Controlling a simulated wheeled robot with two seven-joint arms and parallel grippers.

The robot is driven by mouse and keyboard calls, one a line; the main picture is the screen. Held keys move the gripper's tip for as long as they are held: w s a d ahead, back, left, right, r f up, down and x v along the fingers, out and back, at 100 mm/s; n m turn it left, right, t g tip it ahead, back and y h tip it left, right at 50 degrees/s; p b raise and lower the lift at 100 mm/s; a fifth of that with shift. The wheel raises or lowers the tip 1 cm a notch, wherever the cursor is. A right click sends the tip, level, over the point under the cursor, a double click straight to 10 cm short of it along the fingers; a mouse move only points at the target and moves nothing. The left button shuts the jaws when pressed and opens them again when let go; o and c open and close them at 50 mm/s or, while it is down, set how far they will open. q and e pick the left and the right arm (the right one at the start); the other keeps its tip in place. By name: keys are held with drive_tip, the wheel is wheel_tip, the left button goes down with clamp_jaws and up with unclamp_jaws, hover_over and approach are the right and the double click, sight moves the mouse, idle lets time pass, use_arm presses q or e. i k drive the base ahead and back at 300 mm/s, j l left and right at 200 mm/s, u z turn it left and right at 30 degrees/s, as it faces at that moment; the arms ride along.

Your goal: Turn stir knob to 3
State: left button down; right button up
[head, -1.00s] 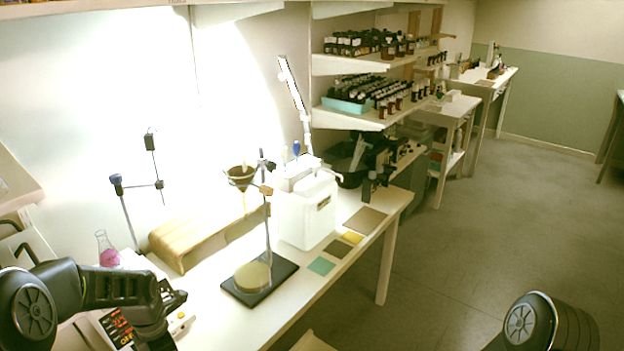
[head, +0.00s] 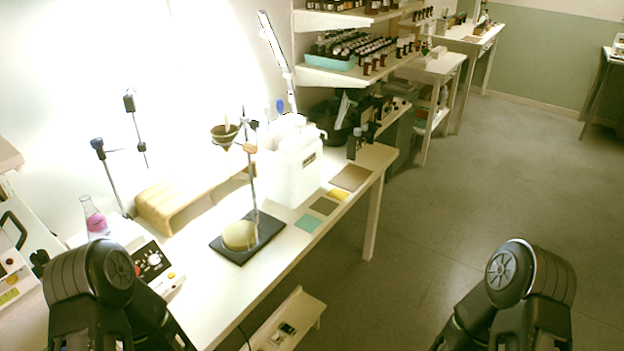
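A white hotplate stirrer (head: 118,232) stands at the left end of the bench. Its black control panel (head: 150,262) faces me and shows a round white knob and small white marks around it. The marks are too small to read, so I cannot tell the setting. A flask with pink liquid (head: 96,221) stands on it. My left arm covers the panel's lower left part. Both of my arms show only as black links at the bottom, and neither gripper's fingers are in view.
A ring stand on a black base (head: 262,247) and a white canister (head: 290,175) stand farther along the bench (head: 215,300). A wooden shelf (head: 165,213) is behind. A rod stand (head: 112,172) rises beside the flask. Open floor lies right.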

sight(153, 259)
drive_tip(key=u, duration=1.3)
